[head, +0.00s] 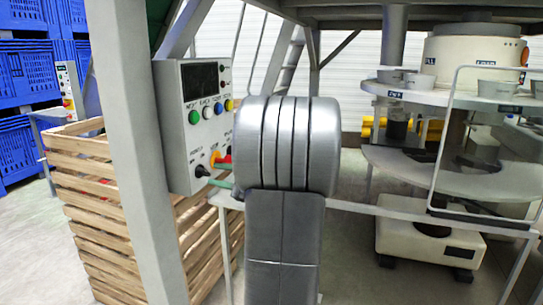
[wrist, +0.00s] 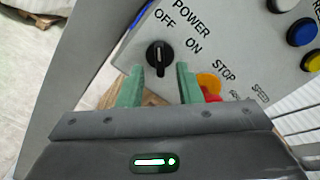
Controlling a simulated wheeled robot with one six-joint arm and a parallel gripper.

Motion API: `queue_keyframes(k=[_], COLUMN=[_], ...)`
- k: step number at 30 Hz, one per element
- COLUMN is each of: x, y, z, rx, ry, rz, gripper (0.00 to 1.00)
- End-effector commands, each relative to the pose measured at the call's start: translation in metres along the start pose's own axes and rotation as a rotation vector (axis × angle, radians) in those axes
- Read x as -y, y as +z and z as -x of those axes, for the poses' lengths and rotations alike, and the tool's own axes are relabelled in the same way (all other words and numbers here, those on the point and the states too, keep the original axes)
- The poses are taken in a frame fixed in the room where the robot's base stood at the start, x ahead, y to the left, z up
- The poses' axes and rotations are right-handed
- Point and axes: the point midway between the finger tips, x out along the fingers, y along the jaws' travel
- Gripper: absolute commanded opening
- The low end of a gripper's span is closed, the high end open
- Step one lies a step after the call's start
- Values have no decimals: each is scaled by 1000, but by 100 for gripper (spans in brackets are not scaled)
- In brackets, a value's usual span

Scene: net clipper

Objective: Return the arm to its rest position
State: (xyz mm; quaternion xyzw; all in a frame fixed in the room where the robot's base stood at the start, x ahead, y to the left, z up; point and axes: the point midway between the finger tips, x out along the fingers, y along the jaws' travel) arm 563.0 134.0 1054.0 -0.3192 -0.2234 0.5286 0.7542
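My gripper (wrist: 161,75) has two green fingers that stand apart with nothing between them. Its tips are just below the black power knob (wrist: 160,56) on the grey control panel (wrist: 228,50). I cannot tell whether the tips touch the panel. The knob lies between the OFF and ON labels, and its exact setting is unclear. In the head view the green fingers (head: 222,184) show in part by the lower right of the control box (head: 178,150). My arm's large grey joint hides most of the gripper there.
A red and yellow stop button (wrist: 209,86) sits right beside the right finger. A slanted grey post (head: 130,150) stands left of the box, and a wooden crate (head: 95,215) is below it. A round machine with metal discs (head: 440,165) and a rail stands at the right.

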Motion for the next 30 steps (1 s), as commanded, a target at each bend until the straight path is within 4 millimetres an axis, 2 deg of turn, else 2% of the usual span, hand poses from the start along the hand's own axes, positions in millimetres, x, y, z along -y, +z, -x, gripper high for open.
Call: queue_keyframes(k=[6, 19, 30], x=[1, 0, -1], y=[0, 0, 1], z=[43, 115, 47], rx=[-4, -3, 4], ry=[-3, -2, 4], rz=[0, 0, 0], gripper=[32, 32, 32])
